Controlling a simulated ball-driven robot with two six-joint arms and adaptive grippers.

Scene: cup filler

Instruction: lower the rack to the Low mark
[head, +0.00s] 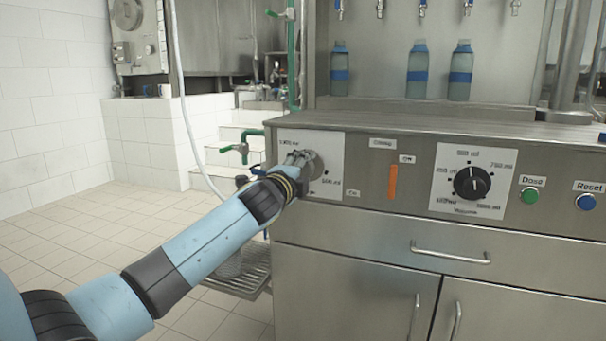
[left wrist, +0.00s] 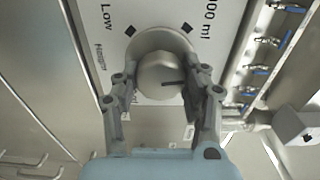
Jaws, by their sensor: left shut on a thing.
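A round metal knob (left wrist: 160,72) sits on a white plate (left wrist: 228,14) with printed marks. The word "Low" and a cut-off "00 ml" are readable in the left wrist view. In the head view, my left gripper (head: 299,166) reaches the plate (head: 333,150) at the counter front's left end and partly hides the knob. My right gripper is not in view.
Right of the plate are an orange indicator strip (head: 393,182), a black dose dial (head: 471,182), a green button (head: 529,195) and a blue button (head: 585,202). Three bottles (head: 417,70) stand behind the counter top (head: 440,122), below several nozzles. A drawer handle (head: 450,253) sticks out below.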

